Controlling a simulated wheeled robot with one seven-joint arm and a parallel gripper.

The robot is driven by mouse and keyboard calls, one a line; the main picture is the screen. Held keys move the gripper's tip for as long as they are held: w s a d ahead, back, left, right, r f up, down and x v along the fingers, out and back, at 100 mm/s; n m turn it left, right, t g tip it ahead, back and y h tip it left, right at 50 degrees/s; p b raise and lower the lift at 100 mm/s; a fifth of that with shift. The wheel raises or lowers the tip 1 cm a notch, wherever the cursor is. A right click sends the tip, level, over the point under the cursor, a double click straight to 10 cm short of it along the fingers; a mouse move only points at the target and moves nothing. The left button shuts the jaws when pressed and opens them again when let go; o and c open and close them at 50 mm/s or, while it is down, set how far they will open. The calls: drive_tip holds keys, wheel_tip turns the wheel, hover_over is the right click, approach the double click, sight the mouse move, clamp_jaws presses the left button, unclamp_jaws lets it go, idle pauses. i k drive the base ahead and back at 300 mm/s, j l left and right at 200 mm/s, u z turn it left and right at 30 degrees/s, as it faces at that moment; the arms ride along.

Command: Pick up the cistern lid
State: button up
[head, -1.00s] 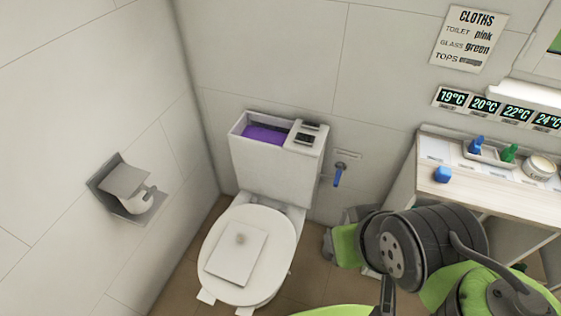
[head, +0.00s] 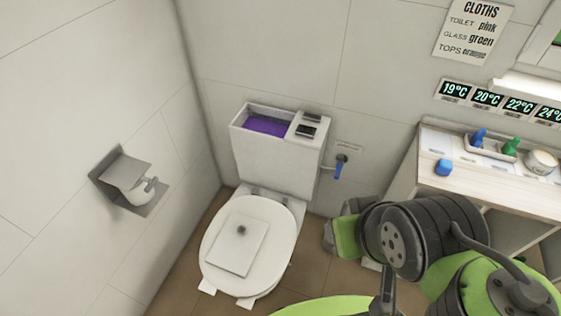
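The cistern lid (head: 237,246) is a white rectangular plate with a small dark knob near its middle. It lies flat on the closed toilet seat cover (head: 281,222), below the cistern. The cistern (head: 275,165) stands against the back wall with its top open on the left, showing purple inside. A part with two dark buttons covers the right of its top. My green and black arm fills the lower right, to the right of the toilet and apart from the lid. I cannot make out my gripper's fingers in this view.
A paper holder (head: 125,172) sticks out from the left wall. The space above the lid is clear.

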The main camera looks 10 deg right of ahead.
sight(234, 250)
drive_tip(key=i+l+u, duration=0.1)
drive_tip(key=u, duration=0.75)
drive_tip(key=i+l+u, duration=0.1)
drive_tip(key=u, duration=0.35)
drive_tip(key=l+u, duration=0.25)
drive_tip(key=u, duration=0.2)
drive_tip(key=l+u, duration=0.1)
drive_tip(key=u, duration=0.3)
drive_tip(key=l+u, duration=0.15)
drive_tip(key=u, duration=0.3)
